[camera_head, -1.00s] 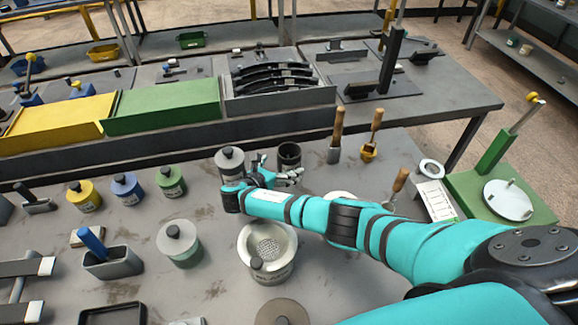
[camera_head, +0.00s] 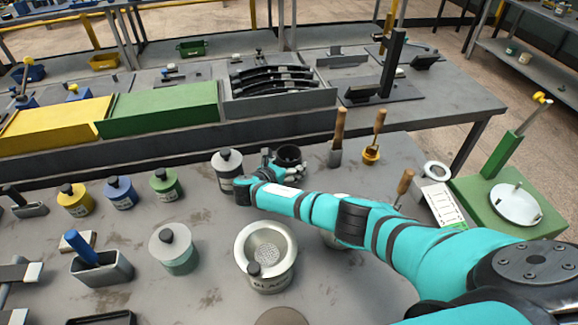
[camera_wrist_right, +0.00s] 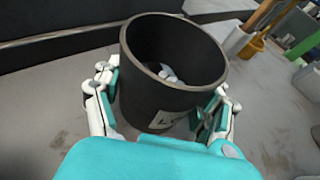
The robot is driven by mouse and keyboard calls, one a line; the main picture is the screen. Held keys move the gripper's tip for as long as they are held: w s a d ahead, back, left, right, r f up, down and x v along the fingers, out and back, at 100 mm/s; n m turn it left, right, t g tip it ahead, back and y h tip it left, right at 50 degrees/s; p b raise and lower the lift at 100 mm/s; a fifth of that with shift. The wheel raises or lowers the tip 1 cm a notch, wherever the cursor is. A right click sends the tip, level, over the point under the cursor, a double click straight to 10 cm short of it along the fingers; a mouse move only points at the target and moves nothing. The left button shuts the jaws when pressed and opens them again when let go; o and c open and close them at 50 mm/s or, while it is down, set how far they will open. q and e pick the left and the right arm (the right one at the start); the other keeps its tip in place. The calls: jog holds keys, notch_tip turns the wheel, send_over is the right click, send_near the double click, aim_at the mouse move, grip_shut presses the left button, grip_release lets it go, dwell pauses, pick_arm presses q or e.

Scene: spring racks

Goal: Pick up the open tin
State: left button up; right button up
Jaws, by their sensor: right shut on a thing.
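The open tin (camera_head: 289,157) is a dark, lidless cylinder standing at the back of the bench, near the raised ledge. In the right wrist view the tin (camera_wrist_right: 172,62) fills the middle, with small pale pieces inside and part of a white label low on its side. My right gripper (camera_head: 280,170) is shut on it, one finger on each side in the wrist view (camera_wrist_right: 160,108). The tin looks upright; whether its base touches the bench cannot be told. My left gripper is not in view.
A grey lidded tin (camera_head: 227,165) stands just left of the gripper. Wooden-handled tools (camera_head: 338,135) stand to the right. A large round canister (camera_head: 265,262) is in front, and green, blue and yellow lidded tins (camera_head: 166,186) are farther left.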

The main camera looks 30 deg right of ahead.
jog(key=c, duration=0.5)
